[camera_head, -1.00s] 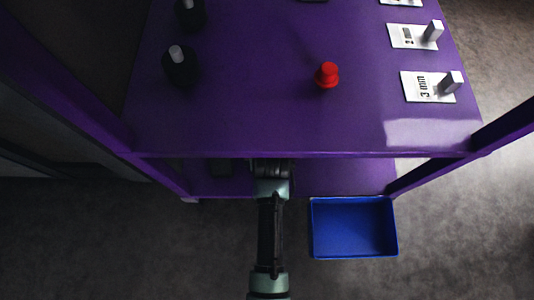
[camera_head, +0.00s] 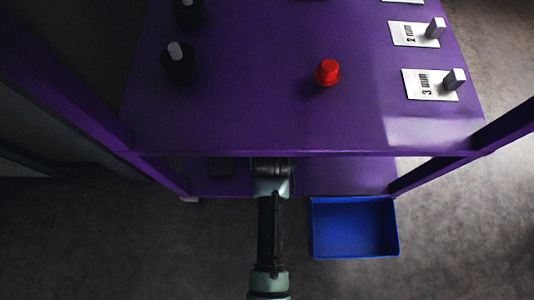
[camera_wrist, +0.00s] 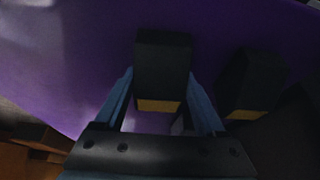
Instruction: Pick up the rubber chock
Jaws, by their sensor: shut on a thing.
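In the wrist view, a rubber chock (camera_wrist: 163,60), a black block with a yellow band along its near lower edge, stands between the two blue fingers of my gripper (camera_wrist: 161,88). The gripper is shut on it. A second black block with a yellow band (camera_wrist: 249,85) stands just right of the right finger, outside the grip. In the head view, my gripper and the held chock are hidden under the upper shelf.
The purple upper shelf (camera_head: 270,125) overhangs my arm. It carries a red knobbed weight (camera_head: 327,72), two black bottle-like pieces (camera_head: 179,60) and labelled cards with grey blocks (camera_head: 430,85). A blue bin (camera_head: 355,230), empty, is right of my arm. Shelf posts stand at both sides.

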